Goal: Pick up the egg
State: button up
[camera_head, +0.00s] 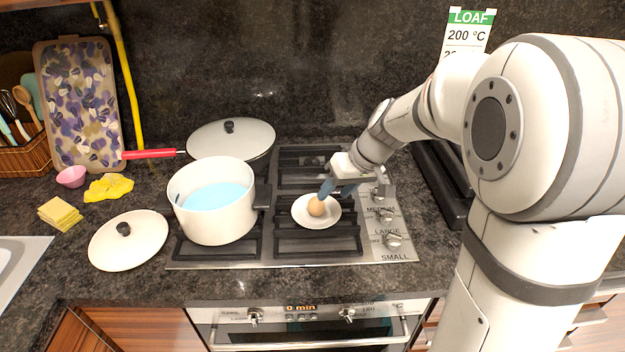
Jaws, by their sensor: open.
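The egg (316,207) is light brown and sits on a small white plate (327,219) on the right part of the stove. My gripper (324,190) reaches in from the right, its blue-grey fingers pointing down at the egg's upper side. It is open. The fingers overlap the top of the egg in this view, and I cannot tell whether they touch it.
A white pot (184,219) with light blue contents stands left of the plate. A white lid (113,249) lies at the front left, and another lid (254,139) lies behind the pot. Stove knobs (392,240) line the right edge. A dark wall rises behind.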

aim_at(316, 205)
jog(key=shift+w+a+f, duration=0.3)
jog(key=shift+w+f, duration=0.15)
jog(key=shift+w, duration=0.35)
jog(key=x, duration=0.2)
jog(key=p+x, duration=0.1)
jog(key=x, duration=0.4)
jog(key=shift+w+a, duration=0.1)
jog(key=shift+w, duration=0.2)
jog(key=c, duration=0.8)
